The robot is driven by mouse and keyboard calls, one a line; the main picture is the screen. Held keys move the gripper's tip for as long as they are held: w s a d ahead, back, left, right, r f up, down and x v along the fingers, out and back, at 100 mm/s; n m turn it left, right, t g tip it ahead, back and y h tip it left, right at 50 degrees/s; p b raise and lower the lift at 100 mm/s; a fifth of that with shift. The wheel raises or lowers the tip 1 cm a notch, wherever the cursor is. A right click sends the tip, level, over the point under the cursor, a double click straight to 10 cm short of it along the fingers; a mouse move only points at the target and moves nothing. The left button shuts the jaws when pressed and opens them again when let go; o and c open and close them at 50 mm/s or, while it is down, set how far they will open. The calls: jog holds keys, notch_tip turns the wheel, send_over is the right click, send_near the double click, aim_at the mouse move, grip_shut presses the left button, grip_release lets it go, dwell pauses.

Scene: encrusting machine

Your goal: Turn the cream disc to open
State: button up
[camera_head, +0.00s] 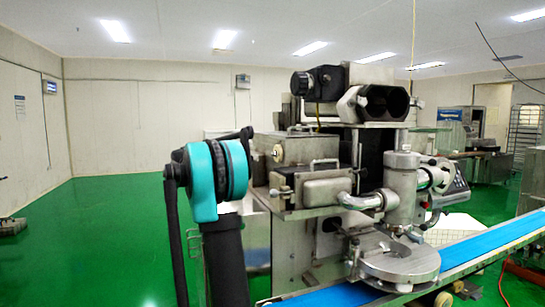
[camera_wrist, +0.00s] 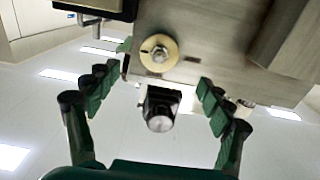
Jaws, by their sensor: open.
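The cream disc (camera_wrist: 158,53) is in the upper middle of the wrist view, mounted flat on a grey metal face with a round metal piece at its centre. In the head view it shows as a small round cream piece (camera_head: 277,153) on the side of the metal box of the machine (camera_head: 308,148). My gripper (camera_wrist: 157,80) is open, with one green finger on each side of the picture. The disc lies between and a little above the fingertips in the wrist view, and neither finger appears to touch it. My arm hides most of the gripper in the head view.
A black part with a round grey face (camera_wrist: 160,122) shows between the fingers in the wrist view. The blue conveyor belt (camera_head: 470,254) runs below the machine, by a round metal table (camera_head: 400,265). The green floor (camera_head: 100,245) at left is mostly clear.

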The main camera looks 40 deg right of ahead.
aim_at(276, 154)
jog(key=x, duration=0.9)
jog(key=shift+s+d, duration=0.1)
jog(key=shift+d, duration=0.15)
jog(key=c, duration=1.2)
